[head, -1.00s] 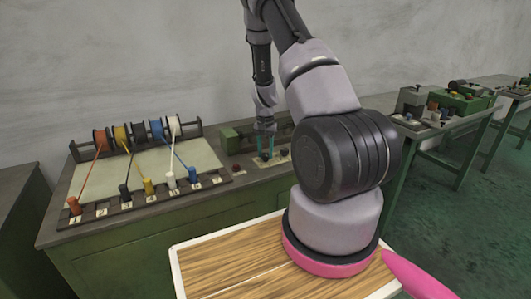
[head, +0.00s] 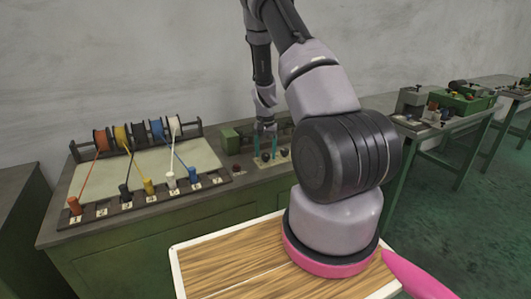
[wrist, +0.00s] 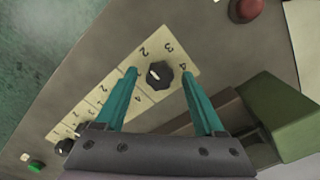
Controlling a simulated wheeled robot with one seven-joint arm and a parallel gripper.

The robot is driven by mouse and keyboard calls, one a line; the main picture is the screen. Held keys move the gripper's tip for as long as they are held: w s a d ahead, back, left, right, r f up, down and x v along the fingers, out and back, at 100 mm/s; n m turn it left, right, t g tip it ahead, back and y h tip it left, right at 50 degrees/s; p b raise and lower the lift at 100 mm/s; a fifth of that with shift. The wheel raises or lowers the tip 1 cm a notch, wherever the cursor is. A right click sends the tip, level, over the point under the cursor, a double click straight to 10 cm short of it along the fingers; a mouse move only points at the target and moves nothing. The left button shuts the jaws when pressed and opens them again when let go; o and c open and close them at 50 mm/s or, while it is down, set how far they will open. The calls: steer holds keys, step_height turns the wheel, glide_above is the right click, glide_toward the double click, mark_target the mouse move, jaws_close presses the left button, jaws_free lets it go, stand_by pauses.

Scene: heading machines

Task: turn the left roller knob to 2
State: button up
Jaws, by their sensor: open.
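The left roller knob (wrist: 160,74) is black and faceted, with a white pointer mark, on a pale numbered plate (wrist: 189,50). In the wrist view its mark faces left, below the 2; the exact setting is hard to read. My gripper (wrist: 161,72) is open, with one teal finger on each side of the knob and small gaps between. In the head view my gripper (head: 266,156) points down over the bench around the left knob (head: 265,157). Another dark knob (head: 286,153) stands just right of it, and shows at lower left in the wrist view (wrist: 65,147).
A red button (wrist: 247,9) and a green box (wrist: 285,120) are near my gripper; a green button (wrist: 35,166) is at lower left. Spools (head: 138,131) and numbered pegs (head: 149,187) fill the bench's left. Another bench (head: 438,128) stands at right.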

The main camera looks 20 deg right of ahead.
step_height(320, 180, up, 11)
stand_by(0.4)
steer(key=shift+f, duration=0.1)
step_height(320, 180, up, 11)
steer(key=t, duration=0.2)
glide_above(265, 155)
steer(key=s+a, duration=0.2)
steer(key=a, duration=0.2)
steer(key=s+a+r+n+t+y, duration=0.1)
steer(key=s+a+r, duration=0.15)
steer(key=r, duration=0.25)
steer(key=s+a+r+n+y, duration=0.1)
steer(key=s+a+r, duration=0.15)
steer(key=r, duration=0.25)
steer(key=s+a+r+t, duration=0.1)
steer(key=s+a+r, duration=0.1)
steer(key=s, duration=0.4)
steer(key=s+a+r+n+t, duration=0.1)
steer(key=s+a+r, duration=0.1)
steer(key=s+r, duration=0.3)
steer(key=s+a+r+n+t, duration=0.1)
steer(key=s+r, duration=0.3)
steer(key=s, duration=0.5)
steer(key=shift+a+t, duration=0.45)
steer(key=shift+t, duration=0.15)
steer(key=shift+w, duration=0.1)
